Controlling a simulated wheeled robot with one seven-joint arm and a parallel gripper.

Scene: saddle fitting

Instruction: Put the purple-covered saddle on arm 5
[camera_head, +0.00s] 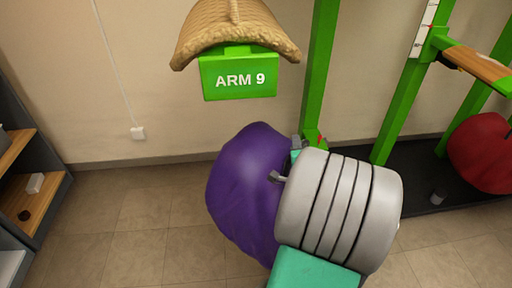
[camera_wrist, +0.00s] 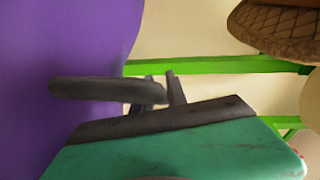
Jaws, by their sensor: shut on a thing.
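The purple-covered saddle (camera_head: 243,190) hangs in the air in the middle of the head view, left of my wrist. My gripper (camera_head: 283,176) is shut on its right side; the grip itself is partly hidden by my wrist. In the wrist view the purple cover (camera_wrist: 60,60) fills the left side, against the dark gripper fingers (camera_wrist: 150,92). A green plate reading "ARM 9" (camera_head: 239,77) is above the saddle, under an arm topped by a tan, fleece-edged saddle piece (camera_head: 235,25). No plate reading arm 5 is in view.
Green posts (camera_head: 320,70) stand behind my gripper and to the right. A red-covered thing (camera_head: 482,152) sits on the dark rack base at the right. A shelf (camera_head: 35,200) stands at the left edge. The tiled floor (camera_head: 140,225) between is clear.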

